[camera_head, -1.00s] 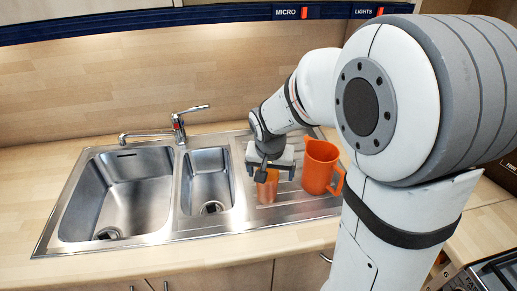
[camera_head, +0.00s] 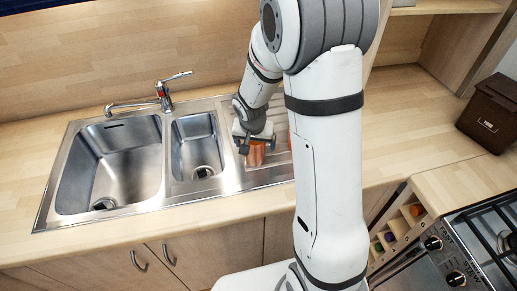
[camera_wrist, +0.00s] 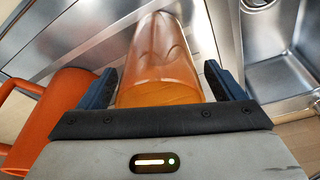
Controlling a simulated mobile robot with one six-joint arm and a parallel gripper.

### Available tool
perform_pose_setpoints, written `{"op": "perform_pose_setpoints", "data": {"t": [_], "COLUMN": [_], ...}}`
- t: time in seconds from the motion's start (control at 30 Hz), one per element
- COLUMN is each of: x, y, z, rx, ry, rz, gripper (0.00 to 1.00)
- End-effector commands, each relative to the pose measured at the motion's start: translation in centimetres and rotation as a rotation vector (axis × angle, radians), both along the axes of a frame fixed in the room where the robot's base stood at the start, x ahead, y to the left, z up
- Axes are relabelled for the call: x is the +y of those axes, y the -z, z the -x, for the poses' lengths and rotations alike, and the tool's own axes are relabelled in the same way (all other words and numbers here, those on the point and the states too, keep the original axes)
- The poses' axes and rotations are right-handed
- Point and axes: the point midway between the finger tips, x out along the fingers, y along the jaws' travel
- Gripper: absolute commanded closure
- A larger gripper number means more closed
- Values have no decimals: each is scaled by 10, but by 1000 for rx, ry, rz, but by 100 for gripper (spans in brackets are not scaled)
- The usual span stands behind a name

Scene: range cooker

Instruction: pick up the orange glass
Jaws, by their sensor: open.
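The orange glass (camera_head: 256,156) is see-through and stands on the ribbed drainer of the steel sink. My gripper (camera_head: 254,140) is over it from above in the head view. In the wrist view the glass (camera_wrist: 165,55) lies between the two dark fingers of my open gripper (camera_wrist: 161,85), with a small gap showing on each side.
An orange jug (camera_wrist: 62,118) with a handle stands close beside the glass, left in the wrist view; my arm hides most of it in the head view. The sink (camera_head: 112,165) and tap (camera_head: 163,95) are to the left.

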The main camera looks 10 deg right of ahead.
Motion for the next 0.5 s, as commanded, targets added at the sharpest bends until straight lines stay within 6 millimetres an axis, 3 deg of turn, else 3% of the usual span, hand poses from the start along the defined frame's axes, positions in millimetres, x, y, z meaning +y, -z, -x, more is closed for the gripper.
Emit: {"op": "perform_pose_setpoints", "data": {"t": [0.2,0.5], "x": [0,0], "y": [0,0], "z": [0,0], "rx": [-1,0], "ry": [-1,-1], "rz": [1,0], "gripper": [12,37]}}
